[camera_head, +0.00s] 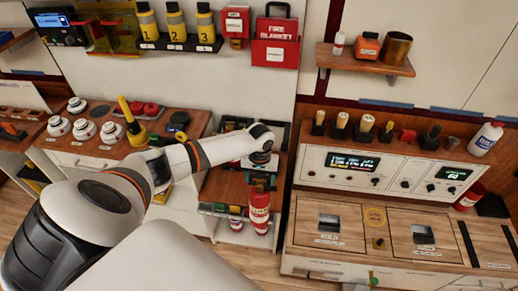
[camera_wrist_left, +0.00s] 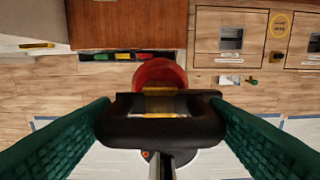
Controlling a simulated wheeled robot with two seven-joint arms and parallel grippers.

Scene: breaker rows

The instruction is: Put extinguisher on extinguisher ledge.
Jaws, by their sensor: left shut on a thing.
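A red extinguisher (camera_head: 259,212) with a pale label hangs upright below my left gripper (camera_head: 262,163), in front of the wooden cabinet at mid-picture. In the left wrist view, the green fingers of my left gripper (camera_wrist_left: 162,125) are either side of the black handle on top of the extinguisher (camera_wrist_left: 160,72). The gripper is shut on that handle. I cannot tell for certain which surface is the extinguisher ledge; a low white shelf (camera_head: 225,236) shows behind and below the extinguisher. Whether the extinguisher's bottom touches anything is unclear. My right gripper is not in view.
The wooden-topped counter (camera_head: 375,215) is to the right. Another red cylinder (camera_head: 469,196) lies at the far right. Wooden floor shows below.

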